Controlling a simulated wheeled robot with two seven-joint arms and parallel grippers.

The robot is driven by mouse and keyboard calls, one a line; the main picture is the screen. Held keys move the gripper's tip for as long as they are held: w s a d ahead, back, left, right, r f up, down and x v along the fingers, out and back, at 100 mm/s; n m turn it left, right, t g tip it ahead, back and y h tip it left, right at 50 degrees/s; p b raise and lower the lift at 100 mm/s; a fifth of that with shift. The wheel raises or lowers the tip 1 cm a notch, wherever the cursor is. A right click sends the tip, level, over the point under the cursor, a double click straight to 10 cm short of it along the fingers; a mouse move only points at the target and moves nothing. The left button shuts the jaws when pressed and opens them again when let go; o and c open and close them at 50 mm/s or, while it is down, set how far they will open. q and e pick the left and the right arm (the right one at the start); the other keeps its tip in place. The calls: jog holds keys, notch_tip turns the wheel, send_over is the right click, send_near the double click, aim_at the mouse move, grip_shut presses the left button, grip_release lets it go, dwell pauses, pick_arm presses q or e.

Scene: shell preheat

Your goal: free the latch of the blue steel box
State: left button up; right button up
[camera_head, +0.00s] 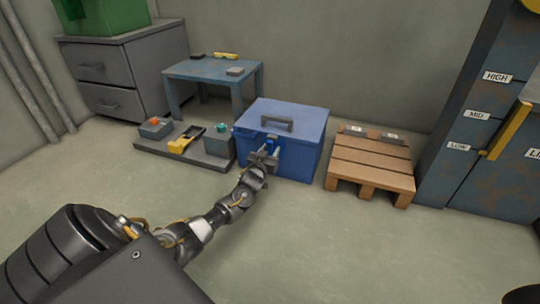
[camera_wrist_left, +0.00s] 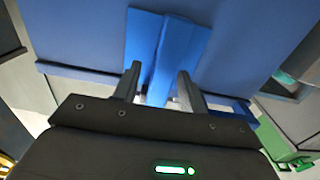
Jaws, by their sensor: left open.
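The blue steel box (camera_head: 300,119) stands on the floor in the middle of the head view, with its lid down and a grey handle on top. My left gripper (camera_head: 267,150) is at the box's front face. In the left wrist view the open fingers of my left gripper (camera_wrist_left: 157,82) stand on either side of a raised blue strip, which looks like the latch (camera_wrist_left: 160,58). I cannot tell whether the fingers touch it. In the head view the gripper partly hides the latch. My right gripper is not in view.
A low grey platform (camera_head: 185,154) with small items lies left of the box, before a blue table (camera_head: 214,70). A wooden pallet (camera_head: 370,158) is to the right. A blue cabinet (camera_head: 470,130) stands at far right. The front floor is mostly clear.

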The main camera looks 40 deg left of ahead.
pick_arm(q)
grip_shut()
dwell(0.3)
jog(key=shift+r, duration=0.1)
